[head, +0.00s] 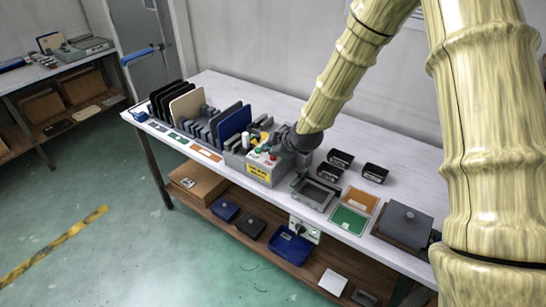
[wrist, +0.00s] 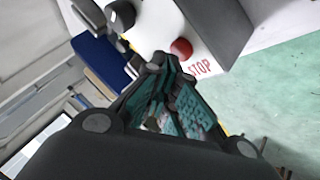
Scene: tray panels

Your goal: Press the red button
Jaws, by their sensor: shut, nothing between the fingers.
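The red button (wrist: 181,48) is a round cap on a light panel in the wrist view, with "STOP" in red letters beside it. In the head view it is a small red spot (head: 272,157) on top of a grey control box (head: 266,174), near a green button (head: 257,150). My gripper (wrist: 157,62) is shut and empty. Its fingertips appear close to the red button, just to its left in the wrist view. I cannot tell whether they touch. In the head view my gripper (head: 284,147) is over the box's right side, with its fingertips hard to make out.
Upright panels (head: 235,122) stand in a rack left of the box. A lower shelf holds blue and black items.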

